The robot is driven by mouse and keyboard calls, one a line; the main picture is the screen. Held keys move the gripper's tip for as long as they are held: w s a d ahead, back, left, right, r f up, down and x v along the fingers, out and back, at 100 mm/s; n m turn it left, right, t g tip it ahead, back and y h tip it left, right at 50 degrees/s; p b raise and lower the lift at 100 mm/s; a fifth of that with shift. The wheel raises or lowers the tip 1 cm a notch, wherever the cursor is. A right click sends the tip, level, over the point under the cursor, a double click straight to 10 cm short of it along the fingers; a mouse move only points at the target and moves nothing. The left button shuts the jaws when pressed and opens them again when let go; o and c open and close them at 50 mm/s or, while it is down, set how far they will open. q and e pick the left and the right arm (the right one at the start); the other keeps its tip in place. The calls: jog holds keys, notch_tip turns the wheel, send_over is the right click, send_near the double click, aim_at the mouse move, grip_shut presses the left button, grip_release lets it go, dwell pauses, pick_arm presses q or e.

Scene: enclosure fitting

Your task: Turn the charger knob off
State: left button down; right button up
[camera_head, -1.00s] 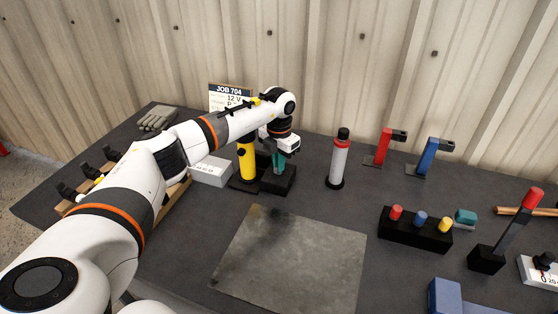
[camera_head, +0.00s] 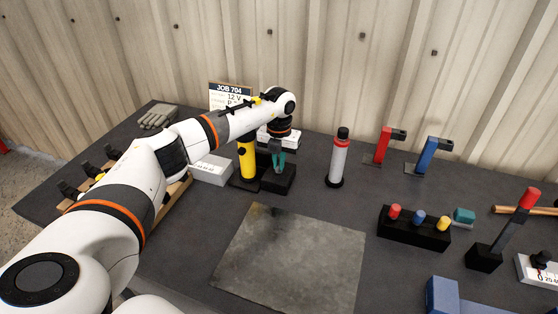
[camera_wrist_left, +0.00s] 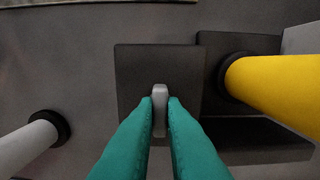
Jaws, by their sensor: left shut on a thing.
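A dark, low charger box (camera_head: 279,184) stands beside a yellow cylinder (camera_head: 247,158), towards the back of the table. In the left wrist view the box's square top (camera_wrist_left: 135,70) carries a grey bar-shaped knob (camera_wrist_left: 160,91). My left gripper (camera_head: 277,168) points down over the box. Its two teal fingers are shut on the knob, one on either side, and this also shows in the left wrist view (camera_wrist_left: 160,108). The knob's bar runs up and down in that view. The fingers hide part of it, and no markings are readable. My right gripper is out of view.
The yellow cylinder is close beside the held knob. A white-grey cylinder (camera_head: 338,160) stands to the right. A grey box (camera_head: 212,170) is at the left. A flat grey mat (camera_head: 290,260) lies in front.

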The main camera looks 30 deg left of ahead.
pick_arm(q)
jog(key=c, duration=1.5)
grip_release()
jog(key=shift+r, duration=0.1)
notch_tip(320, 180, up, 12)
jog(key=b, duration=0.2)
